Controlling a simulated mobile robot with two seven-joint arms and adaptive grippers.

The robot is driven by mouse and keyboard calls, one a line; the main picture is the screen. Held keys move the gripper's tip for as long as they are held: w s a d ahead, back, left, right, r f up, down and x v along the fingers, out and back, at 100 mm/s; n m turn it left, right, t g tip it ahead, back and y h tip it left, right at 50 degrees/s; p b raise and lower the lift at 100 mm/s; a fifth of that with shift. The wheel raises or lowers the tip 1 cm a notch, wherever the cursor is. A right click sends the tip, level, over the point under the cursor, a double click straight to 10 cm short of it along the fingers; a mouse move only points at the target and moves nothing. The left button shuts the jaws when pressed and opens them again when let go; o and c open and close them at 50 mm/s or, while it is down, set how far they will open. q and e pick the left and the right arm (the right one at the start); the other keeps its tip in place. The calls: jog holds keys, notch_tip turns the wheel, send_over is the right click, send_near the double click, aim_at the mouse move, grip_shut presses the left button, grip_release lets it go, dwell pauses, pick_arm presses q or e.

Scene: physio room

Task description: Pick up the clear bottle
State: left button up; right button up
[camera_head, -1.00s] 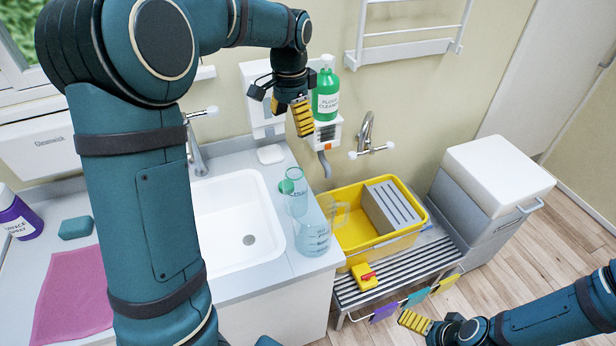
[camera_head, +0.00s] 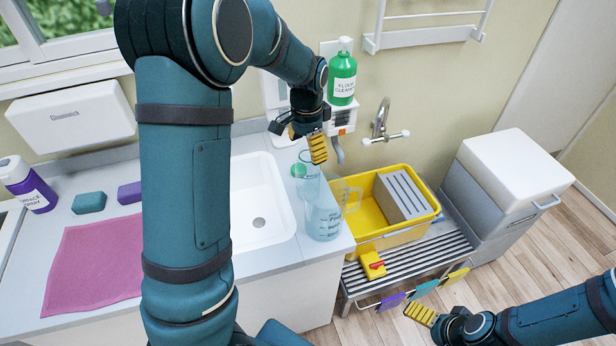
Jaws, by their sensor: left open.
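The clear bottle (camera_head: 311,183) stands on the counter between the sink and the clear measuring jug (camera_head: 323,221). It is see-through with a green part (camera_head: 298,171) at its left side. The jug covers part of its lower body. My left gripper (camera_head: 299,139) is open and empty, at the bottle's upper end in the picture. One yellow finger pad overlaps the bottle's top; I cannot tell whether they touch. My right gripper (camera_head: 436,316) is low at the right, far from the bottle, with one yellow pad showing.
The white sink (camera_head: 262,200) lies left of the bottle. A green floor cleaner bottle (camera_head: 342,77) sits on a wall unit behind the gripper. A yellow tub (camera_head: 378,239) stands on a slatted rack (camera_head: 440,256) to the right. A pink cloth (camera_head: 92,265) lies on the left counter.

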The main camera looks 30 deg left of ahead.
pick_arm(q)
jog(key=shift+f, duration=0.7)
grip_shut()
jog(key=shift+r, duration=0.15)
